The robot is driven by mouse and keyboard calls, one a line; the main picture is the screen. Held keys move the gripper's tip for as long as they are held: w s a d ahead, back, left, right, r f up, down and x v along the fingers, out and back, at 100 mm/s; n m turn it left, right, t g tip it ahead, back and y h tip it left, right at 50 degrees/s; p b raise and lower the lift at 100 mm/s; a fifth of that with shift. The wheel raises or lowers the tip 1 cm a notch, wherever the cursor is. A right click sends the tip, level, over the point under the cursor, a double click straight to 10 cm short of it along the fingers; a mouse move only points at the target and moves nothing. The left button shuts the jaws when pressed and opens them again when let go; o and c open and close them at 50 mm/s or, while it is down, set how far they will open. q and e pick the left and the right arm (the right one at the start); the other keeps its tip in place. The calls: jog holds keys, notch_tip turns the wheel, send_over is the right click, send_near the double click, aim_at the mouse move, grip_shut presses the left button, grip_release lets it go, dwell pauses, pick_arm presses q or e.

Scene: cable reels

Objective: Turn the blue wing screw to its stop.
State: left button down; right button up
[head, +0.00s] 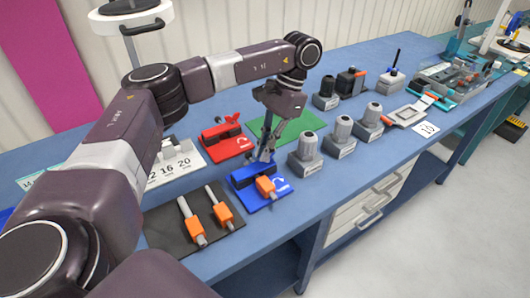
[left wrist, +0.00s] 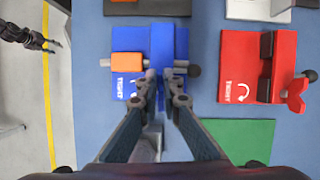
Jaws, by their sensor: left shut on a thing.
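The blue fixture (head: 270,198) lies on the bench, a flat blue plate with a raised blue block and an orange piece (head: 266,187) on a rod. In the left wrist view the blue block (left wrist: 162,42) has the orange piece on its left and a dark round knob on its right. My left gripper (head: 265,157) points down over the fixture, its fingers closed near the block's lower end. It also shows in the left wrist view (left wrist: 163,78). The blue wing screw is mostly hidden between its fingertips. My right gripper (left wrist: 53,45) shows small at the upper left, its fingertips apart.
A red fixture (head: 226,145) with a red wing screw stands beside the blue one. A green mat (head: 296,130) lies behind. Grey cylinders on bases (head: 307,147) stand close on the right. A black mat (head: 177,242) with orange clamps lies in front.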

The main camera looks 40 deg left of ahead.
pick_arm(q)
jog(key=shift+m+b, duration=0.3)
jog(key=shift+m, duration=0.2)
jog(key=shift+r, duration=0.1)
jog(key=c, duration=2.1)
grip_release()
